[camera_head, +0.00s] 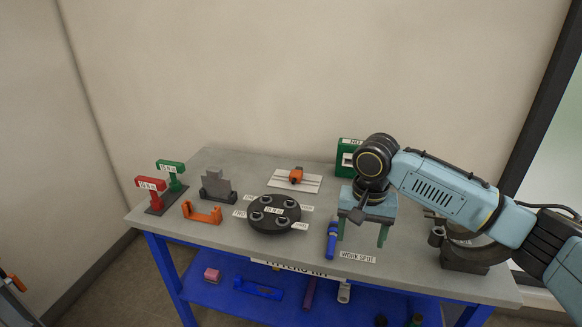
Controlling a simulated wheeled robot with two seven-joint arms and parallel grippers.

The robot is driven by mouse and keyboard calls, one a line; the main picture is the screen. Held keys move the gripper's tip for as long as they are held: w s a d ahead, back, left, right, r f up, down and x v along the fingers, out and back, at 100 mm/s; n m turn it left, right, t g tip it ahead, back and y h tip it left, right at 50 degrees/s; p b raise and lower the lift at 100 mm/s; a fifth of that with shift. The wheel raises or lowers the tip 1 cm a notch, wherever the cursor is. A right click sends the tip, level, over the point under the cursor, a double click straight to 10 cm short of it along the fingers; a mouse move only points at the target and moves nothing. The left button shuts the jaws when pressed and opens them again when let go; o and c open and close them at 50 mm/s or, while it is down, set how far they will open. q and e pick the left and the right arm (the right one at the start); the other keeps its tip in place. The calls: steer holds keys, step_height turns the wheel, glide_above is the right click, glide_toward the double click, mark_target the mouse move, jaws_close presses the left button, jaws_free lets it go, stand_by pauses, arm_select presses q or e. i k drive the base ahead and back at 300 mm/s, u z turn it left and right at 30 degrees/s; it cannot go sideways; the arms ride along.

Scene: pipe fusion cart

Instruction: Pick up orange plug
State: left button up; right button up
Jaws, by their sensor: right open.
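A small orange piece (296,175) with dark parts sits on a white plate at the back middle of the table. An orange U-shaped bracket (203,212) lies at the left front. I cannot tell from their shapes whether either is the orange plug. My right gripper (362,236) points down over the right half of the table, its two green fingers spread apart with nothing seen between them. It is to the right of both orange pieces and apart from them. My left gripper does not show.
A round black holder (273,215) stands mid-table. A blue tool (332,241) stands close beside my right gripper's left finger. Red (150,184) and green (171,168) handles stand at far left, a grey block (216,186) near them. A green box (347,157) is behind my gripper.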

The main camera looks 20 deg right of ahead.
mark_target(296, 176)
steer(key=i, duration=1.6)
